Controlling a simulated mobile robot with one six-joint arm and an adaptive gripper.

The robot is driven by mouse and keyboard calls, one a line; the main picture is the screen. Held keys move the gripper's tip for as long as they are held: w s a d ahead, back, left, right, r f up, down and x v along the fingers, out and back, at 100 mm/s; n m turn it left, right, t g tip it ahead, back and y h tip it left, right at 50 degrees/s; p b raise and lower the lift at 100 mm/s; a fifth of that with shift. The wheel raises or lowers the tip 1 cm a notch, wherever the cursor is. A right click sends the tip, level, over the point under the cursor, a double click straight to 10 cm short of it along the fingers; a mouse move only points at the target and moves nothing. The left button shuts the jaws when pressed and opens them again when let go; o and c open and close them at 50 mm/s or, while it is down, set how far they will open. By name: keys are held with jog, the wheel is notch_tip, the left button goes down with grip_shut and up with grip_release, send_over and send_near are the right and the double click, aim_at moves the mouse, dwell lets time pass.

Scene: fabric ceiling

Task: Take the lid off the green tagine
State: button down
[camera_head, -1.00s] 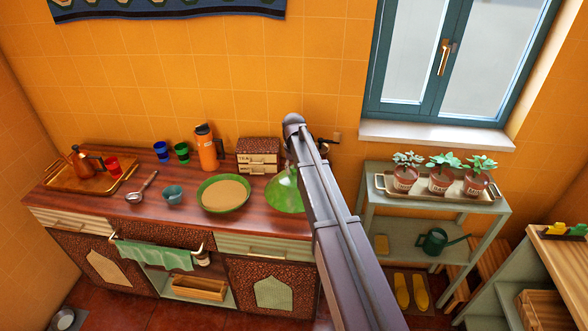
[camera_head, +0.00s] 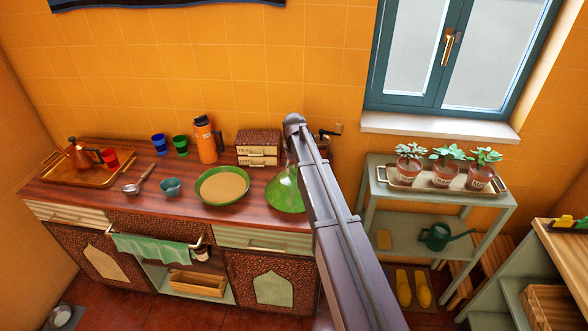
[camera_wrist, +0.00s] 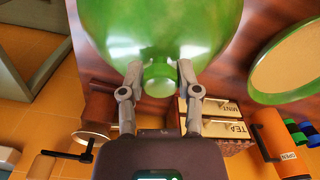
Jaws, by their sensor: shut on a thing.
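The green tagine lid (camera_head: 285,193) is a glossy cone at the right part of the wooden counter, partly hidden behind my arm. In the wrist view the lid (camera_wrist: 160,30) fills the top, and my gripper (camera_wrist: 160,74) is shut on its round knob, one finger on each side. A round green dish with a tan inside, which looks like the tagine's base (camera_head: 222,187), stands uncovered to the left of the lid. It also shows at the right of the wrist view (camera_wrist: 293,60). I cannot tell whether the lid touches the counter.
Small labelled drawers (camera_head: 258,147), an orange flask (camera_head: 207,142) and blue and green cups stand at the back. A teal bowl (camera_head: 170,187) and a brass tray (camera_head: 90,168) are farther left. A plant shelf (camera_head: 390,215) stands to the right.

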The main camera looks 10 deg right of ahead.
jog(key=shift+f+b, duration=0.6)
jog(key=shift+f, duration=0.3)
jog(key=shift+f+b, duration=0.55)
jog(key=shift+b, duration=0.05)
jog(key=shift+c, duration=1.2)
grip_release()
jog(key=shift+o, duration=1.2)
jog(key=shift+r, duration=0.1)
jog(key=shift+r+p, duration=3.45)
jog(key=shift+p, duration=0.1)
jog(key=shift+s, duration=0.1)
